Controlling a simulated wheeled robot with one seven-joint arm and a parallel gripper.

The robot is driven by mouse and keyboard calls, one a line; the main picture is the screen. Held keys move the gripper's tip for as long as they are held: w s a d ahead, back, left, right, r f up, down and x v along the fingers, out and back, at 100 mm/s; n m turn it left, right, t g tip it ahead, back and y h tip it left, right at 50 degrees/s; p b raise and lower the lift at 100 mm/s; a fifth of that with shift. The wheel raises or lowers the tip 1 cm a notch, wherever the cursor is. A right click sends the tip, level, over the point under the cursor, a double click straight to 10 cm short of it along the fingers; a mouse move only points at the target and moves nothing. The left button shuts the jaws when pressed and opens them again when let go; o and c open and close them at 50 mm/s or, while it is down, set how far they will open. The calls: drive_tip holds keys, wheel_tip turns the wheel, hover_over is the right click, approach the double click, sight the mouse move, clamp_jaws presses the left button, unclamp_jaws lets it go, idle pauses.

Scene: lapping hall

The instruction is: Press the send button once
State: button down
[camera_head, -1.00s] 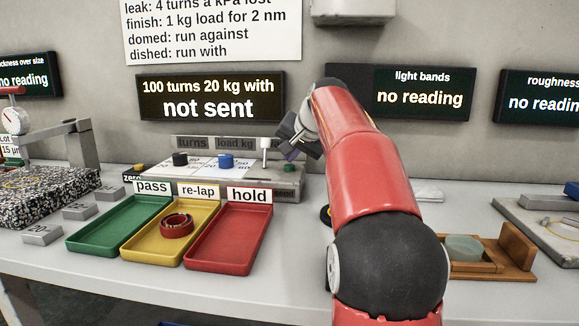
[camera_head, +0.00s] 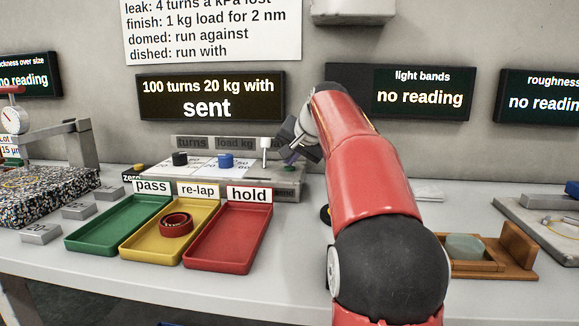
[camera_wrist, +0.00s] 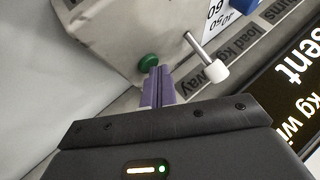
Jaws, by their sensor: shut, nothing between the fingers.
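The green send button (camera_wrist: 149,62) shows in the wrist view on the pale top of the control box (camera_head: 285,186). My gripper (camera_wrist: 160,72) is shut, its purple fingers together and empty. The fingertips are right beside the button's edge in that view; whether they touch it I cannot tell. In the head view my gripper (camera_head: 292,158) is low over the right end of the box, partly behind my red arm. The dark display (camera_head: 210,98) above the box reads "100 turns 20 kg with sent".
A white-tipped lever (camera_wrist: 207,63) stands close to the button. A black knob (camera_head: 180,159) and a blue knob (camera_head: 226,160) are on the box. Green (camera_head: 118,224), yellow (camera_head: 150,238) and red (camera_head: 228,238) trays lie in front; the yellow one holds a dark red ring (camera_head: 176,225).

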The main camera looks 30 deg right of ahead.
sight(291, 168)
drive_tip(key=shift+r, duration=0.1)
drive_tip(key=shift+r+p, duration=0.8)
drive_tip(key=shift+p, duration=0.2)
wheel_tip(291, 168, up, 5)
drive_tip(key=p, duration=0.5)
idle(0.6)
